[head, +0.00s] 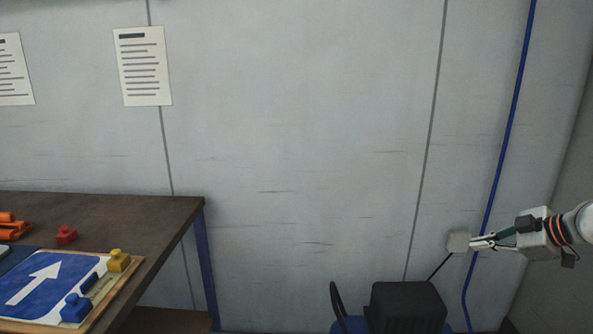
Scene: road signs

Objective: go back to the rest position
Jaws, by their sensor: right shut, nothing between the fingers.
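My right gripper (478,242) is at the right of the head view, with its arm coming in from the right edge. Its fingers point left, are shut and hold nothing. It is in front of the grey wall, well to the right of the table and above the floor. A small pale grey block (459,241) shows just beyond the fingertips; I cannot tell whether they touch. My left gripper is not in view.
A brown table (150,218) stands at the left, bearing a blue arrow sign (58,270) on a wooden board, a yellow piece (118,260), a blue piece (75,307) and a red piece (66,235). A black box-like object (408,305) is low, below the gripper. A blue pipe (508,125) runs down the wall.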

